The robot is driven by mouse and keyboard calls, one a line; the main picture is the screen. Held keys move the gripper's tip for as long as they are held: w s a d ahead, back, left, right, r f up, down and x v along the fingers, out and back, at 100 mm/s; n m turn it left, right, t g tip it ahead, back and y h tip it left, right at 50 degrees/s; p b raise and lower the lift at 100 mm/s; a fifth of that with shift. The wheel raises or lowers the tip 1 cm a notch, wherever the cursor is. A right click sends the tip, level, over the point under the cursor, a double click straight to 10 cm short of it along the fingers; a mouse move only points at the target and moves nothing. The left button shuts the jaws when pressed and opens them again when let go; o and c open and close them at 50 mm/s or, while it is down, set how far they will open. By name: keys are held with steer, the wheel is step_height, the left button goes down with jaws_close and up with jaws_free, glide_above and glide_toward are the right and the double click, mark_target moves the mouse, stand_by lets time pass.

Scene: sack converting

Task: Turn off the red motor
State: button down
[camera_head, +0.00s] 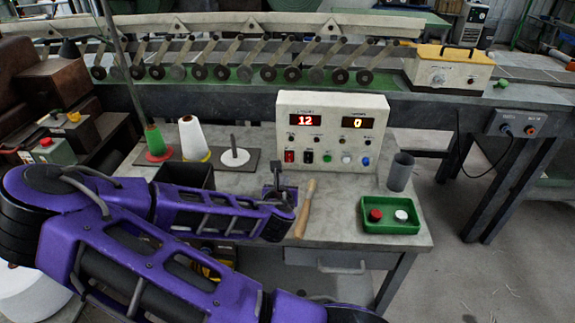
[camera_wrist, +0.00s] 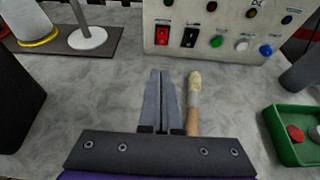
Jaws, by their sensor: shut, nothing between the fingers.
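A cream control box (camera_head: 333,120) stands at the back of the grey table. The wrist view also shows the red switch (camera_wrist: 162,35) and the black switch (camera_wrist: 190,37). My gripper (camera_wrist: 161,74) is shut and empty, its fingertips over the table in front of these switches and apart from them. It shows in the head view too (camera_head: 278,168).
A wooden-handled tool (camera_head: 305,208) lies just right of my gripper. A green tray (camera_head: 390,228) with a red and a white piece and a grey cup (camera_head: 400,172) stand farther right. Thread cones (camera_head: 192,138) and a dark bin (camera_head: 184,176) are left. Green, white and blue buttons (camera_head: 346,160) sit right of the switches.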

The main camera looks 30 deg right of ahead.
glide_toward(289, 160)
steer(key=x, duration=0.5)
steer(key=shift+f+b, duration=0.3)
steer(key=shift+f, duration=0.1)
steer(key=shift+w+d+f, duration=0.1)
steer(key=shift+w+d, duration=0.3)
steer(key=shift+w, duration=0.2)
steer(key=shift+w+d+f+b, duration=0.1)
steer(key=shift+f+b, duration=0.4)
steer(key=shift+b, duration=0.7)
steer(key=shift+r+p, duration=0.45)
steer(key=shift+r, duration=0.1)
steer(key=shift+r+p, duration=0.55)
steer(key=shift+r, duration=0.2)
